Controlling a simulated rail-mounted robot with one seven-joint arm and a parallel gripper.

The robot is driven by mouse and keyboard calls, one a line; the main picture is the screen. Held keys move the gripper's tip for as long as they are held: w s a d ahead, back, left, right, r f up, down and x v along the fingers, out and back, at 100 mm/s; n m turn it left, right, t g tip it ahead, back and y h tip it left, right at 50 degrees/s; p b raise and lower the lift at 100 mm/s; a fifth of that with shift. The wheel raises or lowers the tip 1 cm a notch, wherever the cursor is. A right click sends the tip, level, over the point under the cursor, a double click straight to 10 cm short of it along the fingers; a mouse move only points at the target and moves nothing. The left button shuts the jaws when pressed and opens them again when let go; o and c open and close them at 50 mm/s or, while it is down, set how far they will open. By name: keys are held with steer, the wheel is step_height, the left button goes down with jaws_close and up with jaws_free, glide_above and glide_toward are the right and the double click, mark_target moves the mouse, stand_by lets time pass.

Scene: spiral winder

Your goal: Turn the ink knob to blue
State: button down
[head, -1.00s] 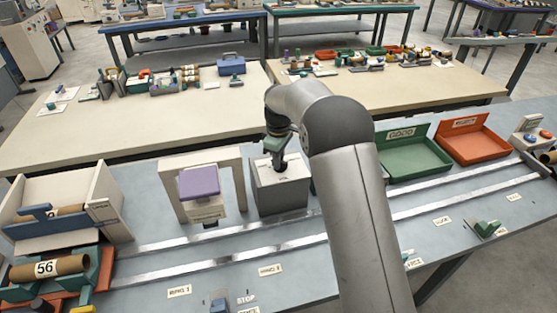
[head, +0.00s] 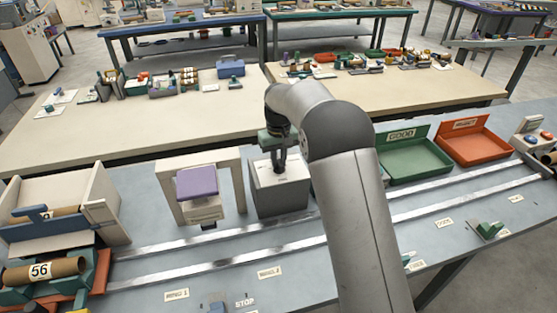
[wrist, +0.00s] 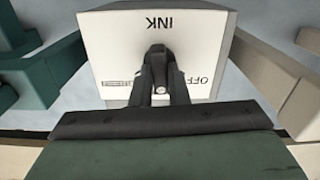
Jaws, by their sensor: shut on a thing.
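The ink box (head: 280,192) is a grey block with a white top, standing behind the rails. My gripper (head: 280,163) points down onto its top. In the wrist view the white top (wrist: 100,45) shows "INK" and "OFF", upside down, and a partly hidden marking at the left. My gripper (wrist: 159,92) is shut there over the middle of the top, on the ink knob. The fingers hide most of the knob, and I cannot tell which setting it points to. No blue label can be read.
A white frame with a purple-topped block (head: 197,183) stands left of the box. A green GOOD tray (head: 415,165) and a red tray (head: 482,150) stand to the right. Two metal rails (head: 220,247) run in front. A cardboard tube labelled 56 (head: 65,268) lies at front left.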

mark_target(279, 161)
steer(key=shift+r+m, duration=0.1)
steer(key=shift+m, duration=0.4)
steer(key=c, duration=1.4)
jaws_free()
step_height(279, 161, up, 17)
steer(key=b, duration=0.1)
steer(key=shift+r, duration=0.2)
steer(key=s+d+f+m, duration=0.1)
steer(key=s+d+f, duration=0.1)
steer(key=s+d, duration=0.85)
steer(key=s+d+f+m, duration=0.2)
steer(key=s+d, duration=0.3)
steer(key=s, duration=1)
steer(key=s+d+f, duration=0.2)
steer(key=s+f, duration=0.6)
steer(key=s, duration=0.4)
steer(key=shift+s+d+m+t, duration=0.3)
steer(key=shift+s+d+t, duration=0.05)
steer(key=shift+d+t, duration=0.05)
